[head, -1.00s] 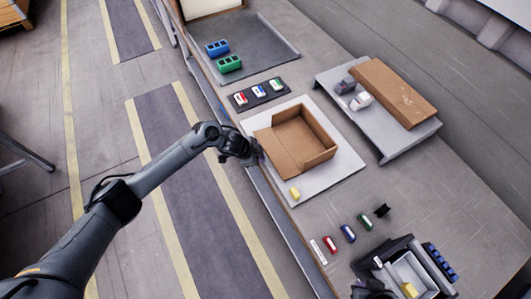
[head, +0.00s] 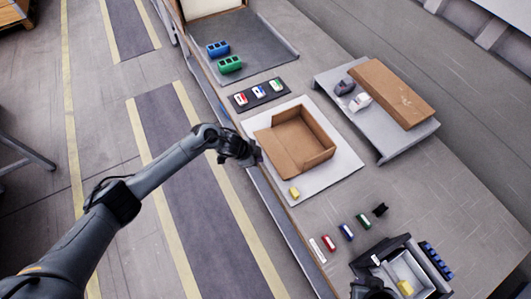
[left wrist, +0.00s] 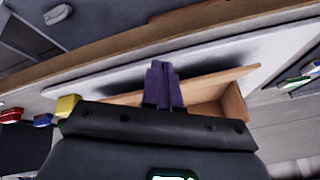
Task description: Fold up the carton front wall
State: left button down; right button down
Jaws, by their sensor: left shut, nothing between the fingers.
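The open brown carton (head: 305,133) sits on a white board (head: 340,172) on the bench. Its front wall (head: 273,158), on the side facing my left arm, leans outward and down, while the other walls stand up. My left gripper (head: 255,158) is shut and empty, just beside the outer edge of that front wall. In the left wrist view the closed purple fingers (left wrist: 162,85) stand in front of the tilted wall panel (left wrist: 215,80); I cannot tell whether they touch it. My right gripper (head: 372,288) is partly visible at the bottom edge; its fingers are unclear.
A yellow block (head: 294,192) lies on the board near the carton. A grey stand (head: 385,139) with two toy cars and a brown panel is behind. A black mat (head: 260,92) with small items lies left. A grey bin (head: 412,270) is at bottom right.

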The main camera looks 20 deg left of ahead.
pick_arm(q)
jog(key=shift+w+d, duration=0.4)
jog(key=shift+w, duration=0.05)
dwell(0.4)
jog(key=shift+r, duration=0.2)
jog(key=shift+w+d+r+p, duration=0.15)
jog(key=shift+r+p, duration=0.5)
jog(key=shift+r, duration=0.1)
jog(key=shift+w+r, duration=0.1)
jog(key=shift+r, duration=0.05)
jog(key=shift+w+d+r+p, duration=0.4)
jog(key=shift+r+p, duration=0.1)
jog(key=shift+r, duration=0.15)
dwell(0.4)
